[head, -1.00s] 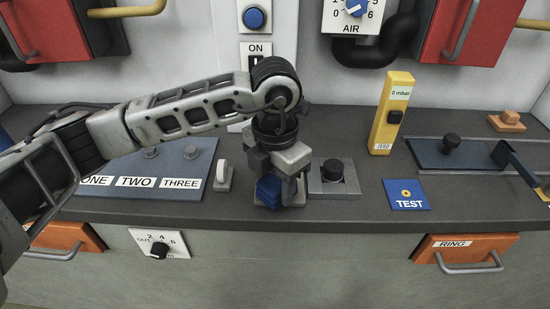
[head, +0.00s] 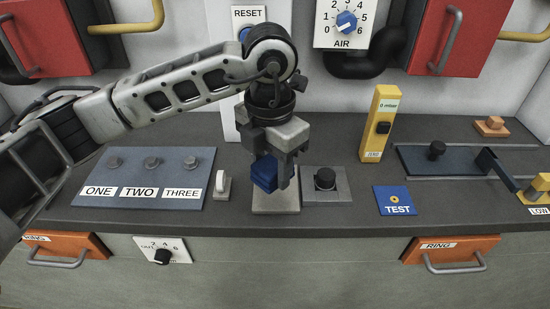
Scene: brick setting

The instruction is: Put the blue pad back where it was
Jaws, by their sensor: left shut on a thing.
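The blue pad (head: 264,174) is a small blue block between the fingers of my left gripper (head: 274,178). The gripper points down and is shut on the pad. It holds the pad above a light grey square plate (head: 276,205) on the counter, whose front part shows below. The gripper hides the back of the plate. My right gripper is not in the head view.
A black knob on a grey base (head: 325,180) stands close on the right, and a white upright disc (head: 221,184) on the left. Further out are the ONE TWO THREE panel (head: 150,175), the blue TEST plate (head: 394,199) and a yellow gauge (head: 379,125).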

